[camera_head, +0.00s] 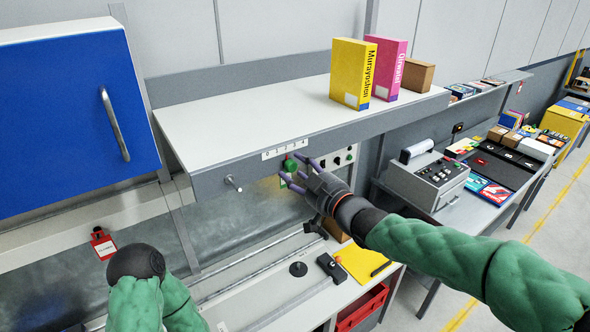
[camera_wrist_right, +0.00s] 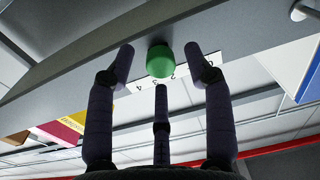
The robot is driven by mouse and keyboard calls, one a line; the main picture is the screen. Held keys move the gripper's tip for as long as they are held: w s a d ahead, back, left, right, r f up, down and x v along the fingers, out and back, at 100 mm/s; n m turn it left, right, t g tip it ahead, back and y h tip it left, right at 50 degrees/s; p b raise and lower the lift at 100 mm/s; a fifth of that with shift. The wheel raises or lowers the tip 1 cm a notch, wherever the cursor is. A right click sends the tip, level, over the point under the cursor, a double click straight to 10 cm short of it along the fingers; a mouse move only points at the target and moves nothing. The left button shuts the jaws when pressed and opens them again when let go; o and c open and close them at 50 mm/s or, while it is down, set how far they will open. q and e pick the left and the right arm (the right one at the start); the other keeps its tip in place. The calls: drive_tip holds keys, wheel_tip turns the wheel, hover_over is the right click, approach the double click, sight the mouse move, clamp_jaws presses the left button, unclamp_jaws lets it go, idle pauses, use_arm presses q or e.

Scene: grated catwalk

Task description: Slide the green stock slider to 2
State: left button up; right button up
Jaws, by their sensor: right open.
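The green stock slider (camera_head: 290,165) is a rounded knob under the front edge of the shelf, below a white number strip (camera_head: 285,149) marked 0 to 4. In the right wrist view the green slider (camera_wrist_right: 160,61) is in front of the strip (camera_wrist_right: 185,72), near its middle; the exact number it stands at cannot be told. My right gripper (camera_head: 294,171) is open at the knob. In the wrist view its dark fingers (camera_wrist_right: 162,75) are spread on both sides of the knob and below it, with no clear contact.
The shelf (camera_head: 225,115) overhangs the hand and carries a yellow box (camera_head: 352,74), a pink box (camera_head: 389,68) and a brown box (camera_head: 416,75). A blue cabinet (camera_head: 70,115) stands at far left.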

drive_tip(key=v, duration=1)
drive_tip(key=shift+s+d, duration=0.25)
drive_tip(key=shift+s, duration=0.1)
drive_tip(key=d+f+m+g+h+b, duration=0.3)
drive_tip(key=f+b, duration=0.4)
drive_tip(key=f, duration=1.8)
drive_tip(key=f+m+g+h+b, duration=0.3)
drive_tip(key=f+b, duration=0.4)
drive_tip(key=f, duration=1.7)
drive_tip(key=s+f+m+g+b, duration=0.2)
drive_tip(key=s+f+b, duration=0.2)
drive_tip(key=s+f, duration=0.3)
drive_tip(key=s+d+f+m+g+b, duration=0.1)
drive_tip(key=s+f, duration=0.7)
drive_tip(key=f, duration=0.8)
drive_tip(key=s+f+m+g+h+b, duration=0.1)
drive_tip(key=s+f+g+b, duration=0.3)
drive_tip(key=f, duration=0.8)
drive_tip(key=s+m+b, duration=0.1)
drive_tip(key=s+b, duration=0.1)
drive_tip(key=s, duration=0.2)
drive_tip(key=shift+d+m+g+b, duration=0.25)
drive_tip(key=shift+m+g+b, duration=0.05)
drive_tip(key=shift+m+g, duration=0.1)
